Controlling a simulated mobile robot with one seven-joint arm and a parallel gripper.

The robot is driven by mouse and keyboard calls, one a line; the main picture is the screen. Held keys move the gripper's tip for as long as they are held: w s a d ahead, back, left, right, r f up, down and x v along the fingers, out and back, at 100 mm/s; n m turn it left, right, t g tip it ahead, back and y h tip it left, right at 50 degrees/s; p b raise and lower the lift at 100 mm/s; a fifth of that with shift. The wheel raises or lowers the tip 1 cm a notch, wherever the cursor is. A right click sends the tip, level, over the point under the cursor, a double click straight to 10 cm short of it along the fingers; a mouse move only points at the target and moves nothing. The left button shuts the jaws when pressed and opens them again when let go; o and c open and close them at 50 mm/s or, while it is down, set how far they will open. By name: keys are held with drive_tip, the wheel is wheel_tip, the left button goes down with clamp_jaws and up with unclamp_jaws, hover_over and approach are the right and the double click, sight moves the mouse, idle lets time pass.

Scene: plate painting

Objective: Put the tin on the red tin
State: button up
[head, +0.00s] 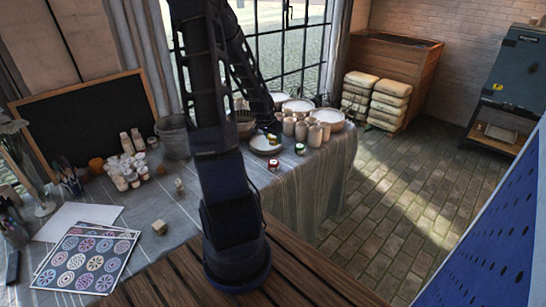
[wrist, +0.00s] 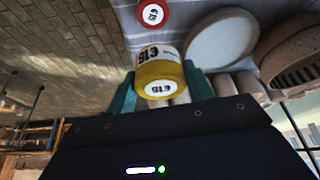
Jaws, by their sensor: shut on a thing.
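My gripper (wrist: 158,85) is shut on a yellow tin (wrist: 160,68) with a white label and black lettering, held between its two teal fingers. In the head view the yellow tin (head: 272,138) shows small below the end of my arm, above or near a plate. The red tin (wrist: 153,13) with a white round label is at the top edge of the wrist view, apart from the held tin. In the head view the red tin (head: 273,164) stands on the cloth-covered table (head: 312,180), in front of the plate.
Another small tin (head: 300,149) stands right of the red tin. A plate (head: 264,149) lies behind the red tin, with several cups (head: 315,133) and bowls behind. Painted-pattern sheets (head: 90,258), white jars (head: 122,177) and a blackboard (head: 85,115) are on the left.

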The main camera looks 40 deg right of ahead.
sight(275, 161)
drive_tip(key=shift+f, duration=5.2)
drive_tip(key=shift+f, duration=0.2)
drive_tip(key=o, duration=1)
drive_tip(key=shift+o, duration=0.2)
drive_tip(key=shift+r, duration=0.1)
drive_tip(key=v, duration=1.2)
drive_tip(key=shift+r, duration=0.15)
